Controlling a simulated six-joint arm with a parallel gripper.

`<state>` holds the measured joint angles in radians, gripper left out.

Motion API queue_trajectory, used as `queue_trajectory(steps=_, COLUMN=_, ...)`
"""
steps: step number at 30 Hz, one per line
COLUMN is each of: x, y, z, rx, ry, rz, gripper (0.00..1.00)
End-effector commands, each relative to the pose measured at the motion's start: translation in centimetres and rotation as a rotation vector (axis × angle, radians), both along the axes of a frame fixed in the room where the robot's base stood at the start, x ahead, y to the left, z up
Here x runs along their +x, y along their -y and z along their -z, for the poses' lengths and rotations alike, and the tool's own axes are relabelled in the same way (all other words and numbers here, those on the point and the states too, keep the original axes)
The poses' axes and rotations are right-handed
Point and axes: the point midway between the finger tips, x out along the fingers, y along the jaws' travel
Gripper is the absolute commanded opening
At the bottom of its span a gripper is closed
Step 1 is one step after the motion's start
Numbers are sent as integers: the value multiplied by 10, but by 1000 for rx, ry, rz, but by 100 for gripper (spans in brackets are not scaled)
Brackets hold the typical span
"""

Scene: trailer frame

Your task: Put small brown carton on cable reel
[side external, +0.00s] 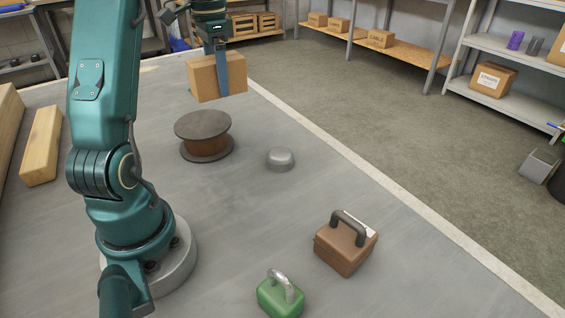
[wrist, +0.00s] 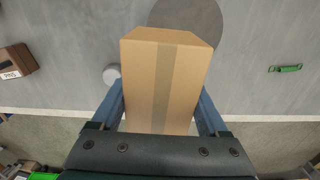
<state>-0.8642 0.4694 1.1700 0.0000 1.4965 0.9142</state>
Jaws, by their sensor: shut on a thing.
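The small brown carton (side external: 203,78) hangs in my gripper (side external: 222,88) in the side external view, above the grey surface. In the wrist view the carton (wrist: 165,85) fills the middle, with a tape strip along it and a blue finger (wrist: 208,112) on each side. My gripper is shut on it. The cable reel (side external: 203,124) stands on the surface, with a dark round top and a brown core. In the side view it appears below the carton, apart from it. In the wrist view the reel's grey disc (wrist: 190,16) shows beyond the carton, which partly hides it.
A grey domed object (side external: 280,158) sits right of the reel. A brown box with a dark handle (side external: 346,246) and a green padlock-shaped weight (side external: 280,296) stand nearer the front. Wooden beams (side external: 42,145) lie at the left. The surface's middle is mostly clear.

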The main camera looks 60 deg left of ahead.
Motion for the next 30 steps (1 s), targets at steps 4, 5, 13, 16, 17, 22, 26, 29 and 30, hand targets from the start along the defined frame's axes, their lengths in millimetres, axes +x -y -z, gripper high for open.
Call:
queue_trajectory(steps=4, x=-8, y=-13, z=9, rx=-6, ry=-4, rz=-46, gripper=0)
queue_trajectory(steps=5, x=-8, y=-14, z=13, rx=-7, ry=-5, rz=-49, gripper=0)
queue_trajectory(steps=13, x=-8, y=-13, z=46, rx=-7, ry=-5, rz=-50, gripper=0)
queue_trajectory(steps=16, x=-8, y=-13, z=54, rx=-6, ry=-5, rz=-50, gripper=0)
queue_trajectory(steps=17, x=-8, y=-13, z=57, rx=-6, ry=-4, rz=-50, gripper=0)
queue_trajectory(steps=22, x=-8, y=-13, z=80, rx=-7, ry=-5, rz=-50, gripper=0)
queue_trajectory(steps=26, x=-8, y=-13, z=85, rx=-4, ry=-3, rz=-50, gripper=0)
queue_trajectory(steps=29, x=-8, y=-14, z=85, rx=-3, ry=-2, rz=-50, gripper=0)
queue_trajectory(steps=30, x=-8, y=-14, z=85, rx=-3, ry=-2, rz=-50, gripper=0)
